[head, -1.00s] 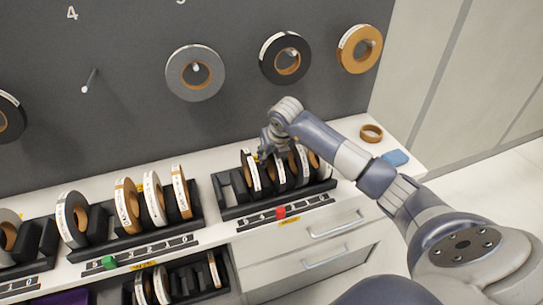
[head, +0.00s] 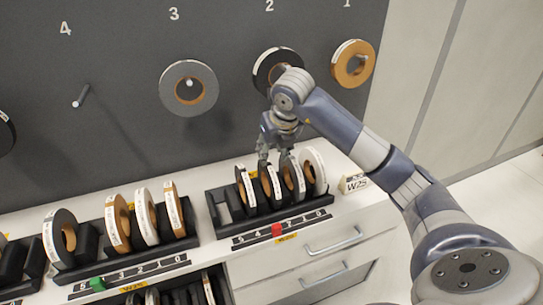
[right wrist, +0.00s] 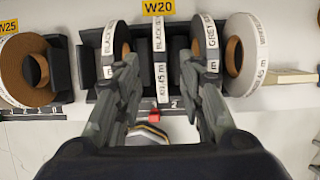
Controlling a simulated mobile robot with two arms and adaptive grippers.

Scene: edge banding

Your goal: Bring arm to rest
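My right arm reaches in from the right in the head view, with its gripper (head: 275,158) pointing down just above the right-hand rack of tape rolls. In the right wrist view the gripper (right wrist: 163,70) has its two fingers spread wide. A black edge-band roll (right wrist: 160,62) shows between them, with visible gaps on both sides, so nothing appears gripped. The right rack (head: 222,215) holds several upright rolls, including a black roll (head: 245,188) at its left and a white roll (head: 314,170) at its right. My left gripper is not in view.
A second rack (head: 180,249) with several rolls stands to the left. A grey roll (head: 188,88) and a brown roll (head: 353,63) hang on the dark wall; peg 4 (head: 80,96) is empty.

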